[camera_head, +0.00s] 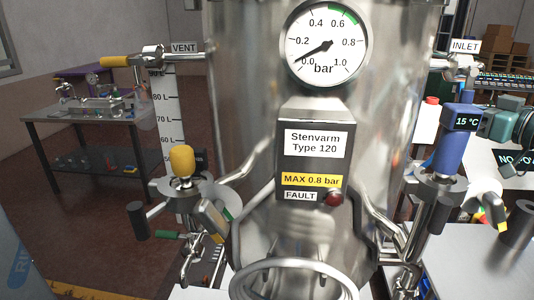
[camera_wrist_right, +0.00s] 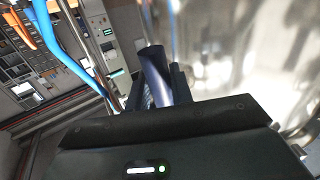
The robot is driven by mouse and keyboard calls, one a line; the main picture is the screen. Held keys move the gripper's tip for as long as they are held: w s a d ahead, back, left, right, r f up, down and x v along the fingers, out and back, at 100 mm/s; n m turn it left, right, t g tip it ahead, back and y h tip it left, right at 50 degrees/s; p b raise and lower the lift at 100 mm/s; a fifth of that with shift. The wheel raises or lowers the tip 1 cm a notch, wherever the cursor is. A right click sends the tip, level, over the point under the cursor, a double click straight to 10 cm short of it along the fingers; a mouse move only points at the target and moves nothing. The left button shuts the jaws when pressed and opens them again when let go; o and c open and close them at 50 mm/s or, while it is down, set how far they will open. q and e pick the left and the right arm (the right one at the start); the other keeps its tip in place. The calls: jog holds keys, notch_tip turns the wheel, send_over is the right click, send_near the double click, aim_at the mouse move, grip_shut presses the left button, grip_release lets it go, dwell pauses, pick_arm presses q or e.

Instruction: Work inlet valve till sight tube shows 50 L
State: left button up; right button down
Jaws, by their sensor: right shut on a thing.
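A white scale strip (camera_head: 171,110) with litre marks stands left of the steel tank; I read 80, 70 and 60 L. The liquid level is not readable, and a yellow-topped fitting hides part of the lower scale. The INLET label (camera_head: 466,46) is at the upper right, above a steel fitting. A blue cylinder (camera_head: 449,150) is below it, beside a 15 °C display. In the right wrist view, my dark right gripper (camera_wrist_right: 158,90) is shut on a dark blue cylindrical handle (camera_wrist_right: 156,75). I cannot make out my right gripper in the head view. My left gripper is not in view.
The pressure gauge (camera_head: 326,44) points near 0.0 bar. A red FAULT lamp (camera_head: 334,198) is on the tank's panel. The VENT lever (camera_head: 116,62) has a yellow sleeve. Pipes and black-handled fittings flank the tank. A workbench (camera_head: 88,118) stands at the left. Blue hoses (camera_wrist_right: 62,50) hang at the left in the wrist view.

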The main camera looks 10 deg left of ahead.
jog(key=shift+a, duration=0.2)
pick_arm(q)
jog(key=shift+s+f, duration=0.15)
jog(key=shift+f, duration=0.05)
pick_arm(e)
jog(key=c, duration=1.3)
grip_release()
pick_arm(q)
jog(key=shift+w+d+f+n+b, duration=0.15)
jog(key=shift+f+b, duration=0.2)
jog(key=shift+b, duration=0.4)
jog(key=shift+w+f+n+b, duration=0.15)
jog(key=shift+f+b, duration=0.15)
jog(key=shift+b, duration=0.45)
pick_arm(e)
jog(key=shift+f+v, duration=0.1)
jog(key=shift+v, duration=3.2)
jog(key=shift+f+v, duration=0.15)
jog(key=shift+v, duration=3.15)
